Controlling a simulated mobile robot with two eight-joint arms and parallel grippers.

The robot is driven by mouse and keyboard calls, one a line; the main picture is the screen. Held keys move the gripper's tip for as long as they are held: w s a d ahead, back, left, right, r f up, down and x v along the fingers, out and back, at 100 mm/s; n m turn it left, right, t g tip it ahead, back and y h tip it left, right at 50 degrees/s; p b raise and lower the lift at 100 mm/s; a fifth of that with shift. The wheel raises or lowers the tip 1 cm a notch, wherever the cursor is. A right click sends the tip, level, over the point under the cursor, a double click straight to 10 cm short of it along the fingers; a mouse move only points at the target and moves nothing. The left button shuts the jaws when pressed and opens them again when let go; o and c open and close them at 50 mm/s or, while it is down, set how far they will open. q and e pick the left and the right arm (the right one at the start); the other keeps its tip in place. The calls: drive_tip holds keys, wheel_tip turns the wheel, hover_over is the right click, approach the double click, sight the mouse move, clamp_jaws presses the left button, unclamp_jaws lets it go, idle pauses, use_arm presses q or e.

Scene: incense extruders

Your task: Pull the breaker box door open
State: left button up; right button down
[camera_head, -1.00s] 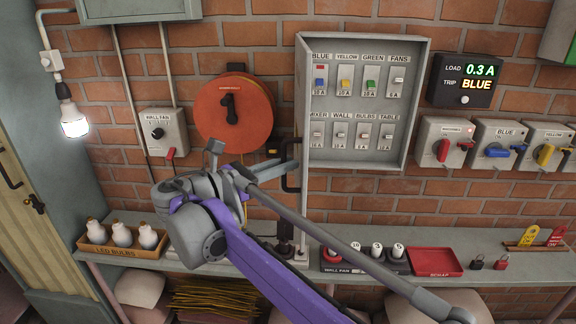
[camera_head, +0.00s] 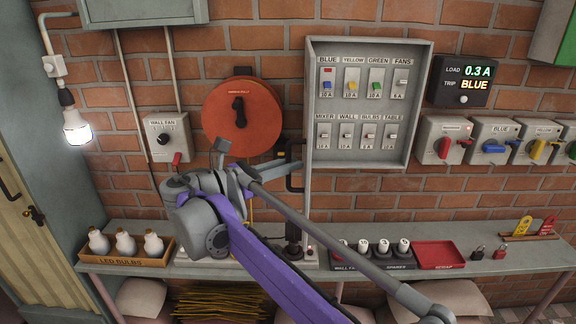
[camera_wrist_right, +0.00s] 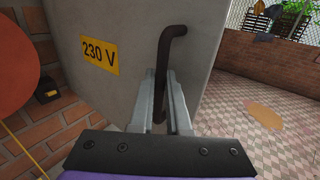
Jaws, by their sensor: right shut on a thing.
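The grey breaker box (camera_head: 419,150) hangs on the brick wall with its two rows of breakers exposed. Its door (camera_head: 308,120) stands out from the box's left side, seen nearly edge-on in the head view. In the right wrist view, the door's outer face (camera_wrist_right: 120,25) carries a yellow "230 V" label (camera_wrist_right: 98,55) and a dark bar handle (camera_wrist_right: 172,34). My right gripper (camera_head: 290,168) is shut on the handle, with one finger on each side of the bar (camera_wrist_right: 162,85). The fingers hide part of the handle. My left gripper is not in view.
An orange reel (camera_head: 256,110) and a wall-fan switch (camera_head: 165,135) are on the wall left of the door. Below runs a bench with a bulb tray (camera_head: 122,260) and a red scrap tray (camera_head: 440,256). Rotary switches (camera_head: 443,140) line the right.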

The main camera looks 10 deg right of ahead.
drive_tip(key=shift+r, duration=0.2)
drive_tip(key=c, duration=1.3)
unclamp_jaws()
drive_tip(key=shift+o, duration=0.7)
drive_tip(key=shift+d, duration=0.1)
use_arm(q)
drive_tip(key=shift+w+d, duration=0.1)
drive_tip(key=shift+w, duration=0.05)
use_arm(e)
drive_tip(key=shift+w+f, duration=0.15)
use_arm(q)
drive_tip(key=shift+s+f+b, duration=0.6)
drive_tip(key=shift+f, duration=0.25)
use_arm(e)
drive_tip(key=v, duration=1)
drive_tip(key=shift+a, duration=0.3)
